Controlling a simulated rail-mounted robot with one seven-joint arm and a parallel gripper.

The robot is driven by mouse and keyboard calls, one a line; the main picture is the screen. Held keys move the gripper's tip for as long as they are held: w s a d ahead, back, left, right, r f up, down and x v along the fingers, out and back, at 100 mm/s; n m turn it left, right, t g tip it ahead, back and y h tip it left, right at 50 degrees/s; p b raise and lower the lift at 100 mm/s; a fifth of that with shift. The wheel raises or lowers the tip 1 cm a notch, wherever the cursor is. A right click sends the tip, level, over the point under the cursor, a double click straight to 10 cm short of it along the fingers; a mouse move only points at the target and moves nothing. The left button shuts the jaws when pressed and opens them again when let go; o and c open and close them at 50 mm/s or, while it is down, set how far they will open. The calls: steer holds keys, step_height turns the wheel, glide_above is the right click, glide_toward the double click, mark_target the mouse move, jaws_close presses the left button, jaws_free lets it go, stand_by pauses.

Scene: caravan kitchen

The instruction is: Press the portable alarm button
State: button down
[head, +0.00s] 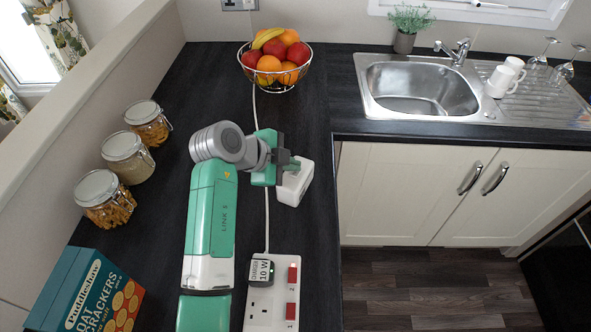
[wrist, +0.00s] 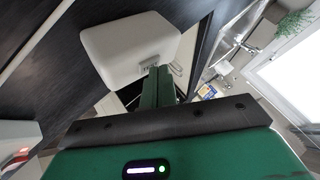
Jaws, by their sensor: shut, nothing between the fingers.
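A white box-shaped device (head: 295,187), which may be the portable alarm, is at the right edge of the dark worktop.
A power strip (head: 272,318) with a plugged charger (head: 262,272) and cable lies in front. Jars (head: 128,157) and a cracker box (head: 84,294) stand left. A fruit bowl (head: 275,66) is behind. A sink (head: 415,88) is at right, beyond open floor.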

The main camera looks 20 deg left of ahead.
mark_target(291, 173)
steer(key=shift+r, duration=0.6)
steer(key=shift+p, duration=0.3)
step_height(291, 173, up, 6)
steer(key=p, duration=0.3)
stand_by(0.6)
